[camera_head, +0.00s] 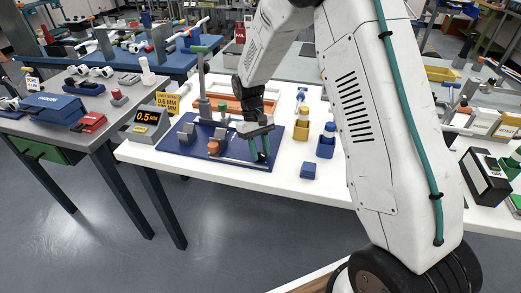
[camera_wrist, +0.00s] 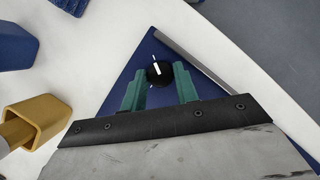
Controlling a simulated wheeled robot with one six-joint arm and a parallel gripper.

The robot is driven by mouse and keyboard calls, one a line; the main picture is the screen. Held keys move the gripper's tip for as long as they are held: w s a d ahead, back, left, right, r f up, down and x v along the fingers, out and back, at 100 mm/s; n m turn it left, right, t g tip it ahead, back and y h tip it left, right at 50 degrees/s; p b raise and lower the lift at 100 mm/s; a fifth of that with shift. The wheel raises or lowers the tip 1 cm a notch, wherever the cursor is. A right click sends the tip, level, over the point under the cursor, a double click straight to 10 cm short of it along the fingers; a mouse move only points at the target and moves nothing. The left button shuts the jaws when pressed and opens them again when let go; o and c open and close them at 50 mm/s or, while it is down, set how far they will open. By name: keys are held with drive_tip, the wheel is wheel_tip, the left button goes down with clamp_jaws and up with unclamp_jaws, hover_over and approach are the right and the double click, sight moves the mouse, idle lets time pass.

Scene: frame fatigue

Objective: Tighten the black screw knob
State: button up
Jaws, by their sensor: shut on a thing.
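The black screw knob (camera_wrist: 159,73) with a white pointer line shows in the wrist view, over a corner of the blue base plate (camera_wrist: 140,58). My gripper (camera_wrist: 160,86) has its two green fingers on either side of the knob and is shut on it. In the head view my gripper (camera_head: 260,155) reaches down to the right part of the blue plate (camera_head: 180,148). A display box (camera_head: 148,118) reading 0.5 stands left of the plate.
A yellow sign (camera_head: 167,102) reading "0.6 MM" stands behind the display. On the plate are grey blocks, an orange-brown round part (camera_head: 214,146) and a grey post (camera_head: 202,85). Blue and yellow holders (camera_head: 325,148) stand to the right. A silver rod (camera_wrist: 190,60) lies beside the knob.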

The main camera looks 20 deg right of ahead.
drive_tip(key=o, duration=1)
drive_tip(key=v, duration=0.7)
drive_tip(key=shift+w+r, duration=0.1)
drive_tip(key=shift+r, duration=0.3)
